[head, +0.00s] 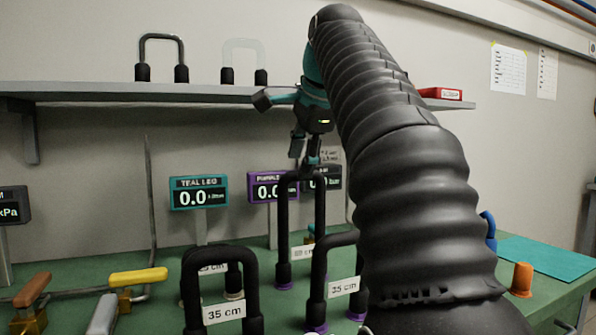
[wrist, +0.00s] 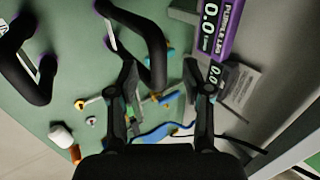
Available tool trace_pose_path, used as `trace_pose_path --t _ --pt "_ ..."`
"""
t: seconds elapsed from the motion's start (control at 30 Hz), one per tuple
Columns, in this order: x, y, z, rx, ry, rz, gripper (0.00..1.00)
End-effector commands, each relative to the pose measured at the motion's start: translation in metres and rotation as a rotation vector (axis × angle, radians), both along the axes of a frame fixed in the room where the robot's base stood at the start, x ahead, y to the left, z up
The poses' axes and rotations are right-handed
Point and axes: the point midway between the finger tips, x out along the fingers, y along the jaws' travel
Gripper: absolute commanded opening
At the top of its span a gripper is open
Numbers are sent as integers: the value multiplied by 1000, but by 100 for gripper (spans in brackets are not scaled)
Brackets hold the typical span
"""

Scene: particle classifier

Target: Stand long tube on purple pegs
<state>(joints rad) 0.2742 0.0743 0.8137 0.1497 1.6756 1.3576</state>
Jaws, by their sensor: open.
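A tall black U-shaped tube (head: 283,225) stands upright, arch up, behind the shorter tubes; it looks like the long tube. Its left foot sits at a purple peg (head: 284,287); its right foot is hidden behind a nearer tube. My gripper (head: 312,160) is just above its arch, jaws open. In the wrist view the open fingers (wrist: 163,85) reach down with a black tube (wrist: 150,40) between and beyond them, closer to the left finger. I cannot tell whether they touch it.
A black tube (head: 337,240) labelled 35 cm stands on purple feet in front; another 35 cm tube (head: 250,285) stands left of it. Displays reading 0.0, including the teal one (head: 199,192), stand behind. A shelf (head: 110,91) with two arches runs above. Valve handles (head: 138,277) lie left.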

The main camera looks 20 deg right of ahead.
Motion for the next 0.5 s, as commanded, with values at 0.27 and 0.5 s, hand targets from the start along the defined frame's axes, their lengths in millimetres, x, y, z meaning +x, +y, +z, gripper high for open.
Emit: trace_pose_path --t 0.27,0.5 --pt "-15 0 22 0 -1 -1 50" --pt "-19 0 27 0 1 0 50"
